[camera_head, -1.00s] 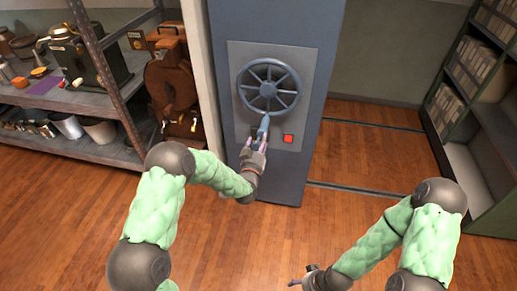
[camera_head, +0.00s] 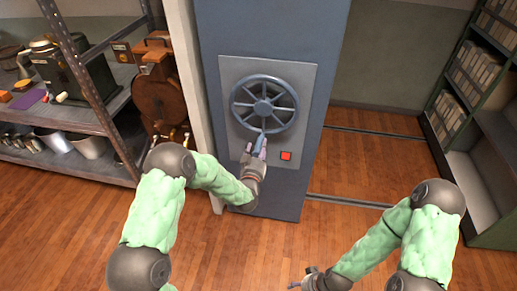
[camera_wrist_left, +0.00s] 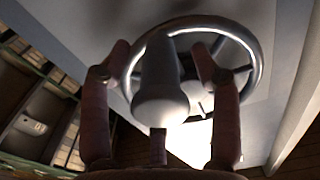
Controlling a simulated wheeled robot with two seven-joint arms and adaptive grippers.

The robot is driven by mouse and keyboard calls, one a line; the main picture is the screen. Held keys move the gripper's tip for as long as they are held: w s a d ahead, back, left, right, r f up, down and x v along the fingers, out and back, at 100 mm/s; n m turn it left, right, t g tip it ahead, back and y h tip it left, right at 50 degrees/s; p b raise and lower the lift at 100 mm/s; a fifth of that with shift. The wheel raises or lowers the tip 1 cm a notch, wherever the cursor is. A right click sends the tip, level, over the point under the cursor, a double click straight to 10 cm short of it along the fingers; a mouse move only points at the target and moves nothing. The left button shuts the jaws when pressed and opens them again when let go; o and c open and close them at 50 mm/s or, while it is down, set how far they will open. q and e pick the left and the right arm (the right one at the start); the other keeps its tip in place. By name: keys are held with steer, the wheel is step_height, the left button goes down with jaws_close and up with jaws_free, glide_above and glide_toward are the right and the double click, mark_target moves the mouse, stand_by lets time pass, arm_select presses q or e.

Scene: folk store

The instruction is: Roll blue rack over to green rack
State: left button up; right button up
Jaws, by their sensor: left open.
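The blue rack (camera_head: 305,60) stands upright in front of me, with a grey panel (camera_head: 309,105) on its end. On the panel are a spoked handwheel (camera_head: 265,103) and a red button (camera_head: 286,156). The wheel's handle (camera_head: 259,145) sticks out at its bottom. My left gripper (camera_head: 254,158) is at this handle. In the left wrist view the handle (camera_wrist_left: 161,95) lies between the open fingers (camera_wrist_left: 160,75), and I cannot tell whether they touch it. The green rack (camera_head: 462,120) stands at the right with boxes on its shelves. My right gripper (camera_head: 302,283) is low, its finger state unclear.
Floor rails (camera_head: 350,201) run between the blue and green racks, with clear wooden floor (camera_head: 375,165) between them. A metal shelf (camera_head: 85,119) with machines and pots stands at the left, beside a pale post (camera_head: 184,70).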

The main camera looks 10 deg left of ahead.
arm_select(q)
steer(key=shift+w, duration=0.35)
steer(key=shift+w+f, duration=0.1)
steer(key=shift+f, duration=0.1)
steer(key=shift+r, duration=0.25)
steer(key=shift+w+f, duration=0.1)
steer(key=shift+w, duration=0.25)
steer(key=shift+c, duration=0.3)
jaws_close()
